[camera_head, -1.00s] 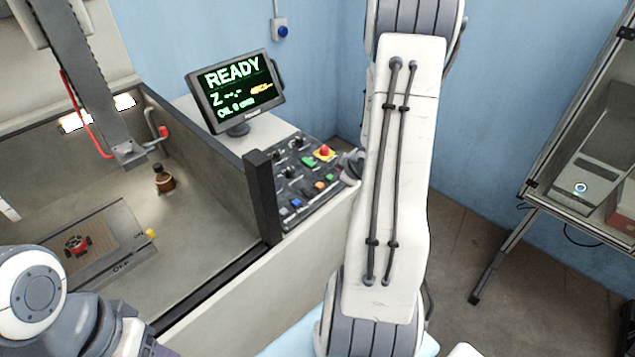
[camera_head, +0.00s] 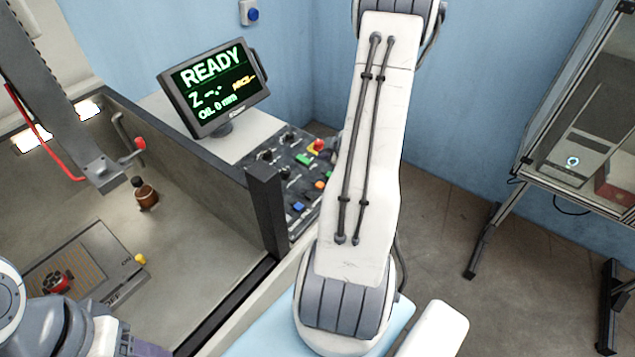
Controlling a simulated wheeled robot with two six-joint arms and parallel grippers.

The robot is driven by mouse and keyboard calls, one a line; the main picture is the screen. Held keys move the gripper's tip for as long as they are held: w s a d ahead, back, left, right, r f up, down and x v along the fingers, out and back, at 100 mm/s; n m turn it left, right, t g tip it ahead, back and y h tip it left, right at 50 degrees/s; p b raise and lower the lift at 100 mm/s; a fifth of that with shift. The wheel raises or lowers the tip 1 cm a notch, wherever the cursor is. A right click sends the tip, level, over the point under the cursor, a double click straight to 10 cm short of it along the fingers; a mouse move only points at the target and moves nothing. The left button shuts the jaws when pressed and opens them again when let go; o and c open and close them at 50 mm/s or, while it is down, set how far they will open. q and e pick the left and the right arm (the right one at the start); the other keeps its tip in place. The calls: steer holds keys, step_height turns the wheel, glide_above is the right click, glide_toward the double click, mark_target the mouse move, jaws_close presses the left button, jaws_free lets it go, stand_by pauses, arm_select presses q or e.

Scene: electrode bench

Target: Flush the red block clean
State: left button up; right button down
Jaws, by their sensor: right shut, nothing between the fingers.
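The red block (camera_head: 58,282) sits on the grey slotted plate (camera_head: 112,254) inside the tank at lower left. Dark marks show on the block, too small to make out. My left arm comes in at the lower left corner, in front of part of the plate; its gripper is out of view. My right arm rises through the middle of the view. Little of my right gripper (camera_head: 334,148) shows, at the control panel (camera_head: 290,160); it is shut and empty, and the arm hides most of it. Whether it touches a button cannot be told.
The monitor (camera_head: 213,88) reads READY, with an oil line at 0 mm. A brown bottle (camera_head: 146,194) stands in the tank near a red-tipped lever (camera_head: 139,144). A grey machine head (camera_head: 98,165) hangs above the tank. A glazed cabinet (camera_head: 575,140) stands at right.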

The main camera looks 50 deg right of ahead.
mark_target(320, 185)
steer(key=shift+f, duration=0.2)
step_height(320, 185, down, 8)
steer(key=b, duration=0.8)
steer(key=shift+f, duration=0.25)
stand_by(1.4)
steer(key=shift+f+b, duration=0.35)
steer(key=shift+f, duration=0.05)
steer(key=shift+f+b, duration=0.4)
steer(key=shift+f, duration=0.05)
stand_by(0.5)
steer(key=shift+r+p, duration=0.8)
steer(key=shift+r, duration=0.05)
steer(key=shift+r, duration=0.1)
